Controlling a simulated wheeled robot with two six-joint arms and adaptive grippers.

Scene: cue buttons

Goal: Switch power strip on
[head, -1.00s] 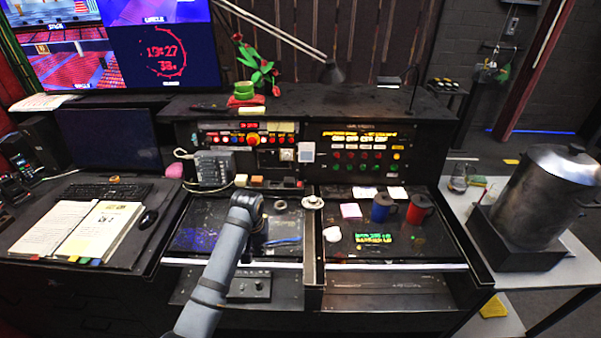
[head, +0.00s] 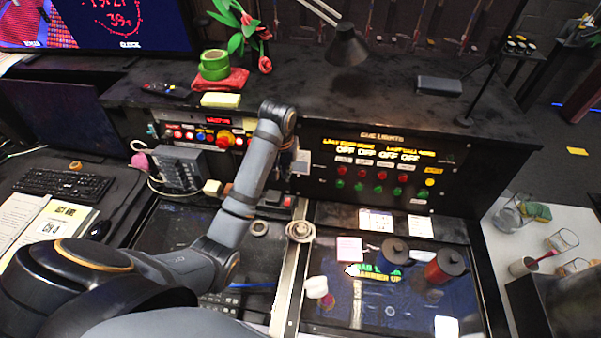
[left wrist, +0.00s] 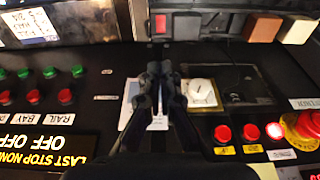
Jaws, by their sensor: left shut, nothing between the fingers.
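The power strip appears as a dark block (head: 272,199) with a small red switch (head: 288,201), on the ledge below the control panel in the head view. In the left wrist view the red switch (left wrist: 160,25) sits at the top, on the dark block (left wrist: 186,26). My left gripper (left wrist: 160,68) is shut and empty, its fingertips pointing toward the red switch and apart from it in the picture. In the head view my left forearm hides most of that gripper. I cannot tell whether the switch is lit. My right gripper is not in view.
The cue lights panel (head: 375,165) with red and green buttons stands right of my left arm. A white knob (left wrist: 201,92) and red buttons (left wrist: 250,132) are near the gripper. Two mugs, blue (head: 395,252) and red (head: 445,266), stand on the desk at right.

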